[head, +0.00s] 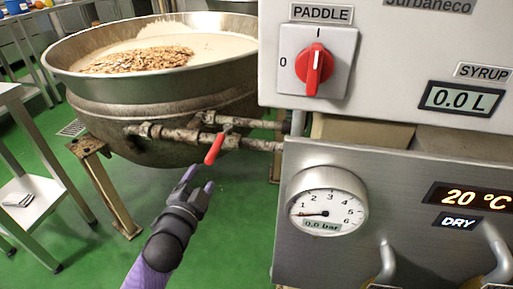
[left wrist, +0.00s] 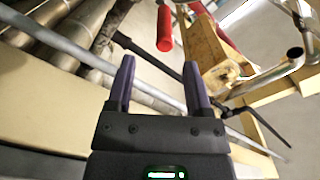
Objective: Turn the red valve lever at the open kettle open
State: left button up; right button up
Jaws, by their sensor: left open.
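The open kettle (head: 160,75) stands at the left in the head view, with a pale mass and a heap of nuts in it. A red valve lever (head: 214,149) hangs slanting down from the pipe on the kettle's front. It also shows in the left wrist view (left wrist: 164,28), beyond the fingertips. My left gripper (head: 198,181) is open and empty, just below and left of the lever's lower end, apart from it as far as I can tell. In the left wrist view the fingers (left wrist: 158,75) point towards the lever. My right gripper is not in view.
A control box with a red paddle knob (head: 314,65) and a steel panel with a pressure gauge (head: 326,208) stand close on the right. Rusty pipes (head: 175,133) run along the kettle. A steel table (head: 30,200) is at the left. Green floor (head: 85,265) is free below.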

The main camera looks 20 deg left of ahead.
aim_at(214, 152)
pick_arm(q)
jog(key=b+x, duration=0.2)
jog(key=x, duration=0.2)
jog(key=b+x, duration=0.2)
jog(key=x, duration=0.2)
jog(key=shift+w+r, duration=0.25)
jog(key=shift+w, duration=0.1)
jog(key=shift+w+a+r+b, duration=0.1)
jog(key=shift+w+b, duration=0.2)
jog(key=shift+w, duration=0.05)
jog(key=c, duration=0.4)
grip_shut()
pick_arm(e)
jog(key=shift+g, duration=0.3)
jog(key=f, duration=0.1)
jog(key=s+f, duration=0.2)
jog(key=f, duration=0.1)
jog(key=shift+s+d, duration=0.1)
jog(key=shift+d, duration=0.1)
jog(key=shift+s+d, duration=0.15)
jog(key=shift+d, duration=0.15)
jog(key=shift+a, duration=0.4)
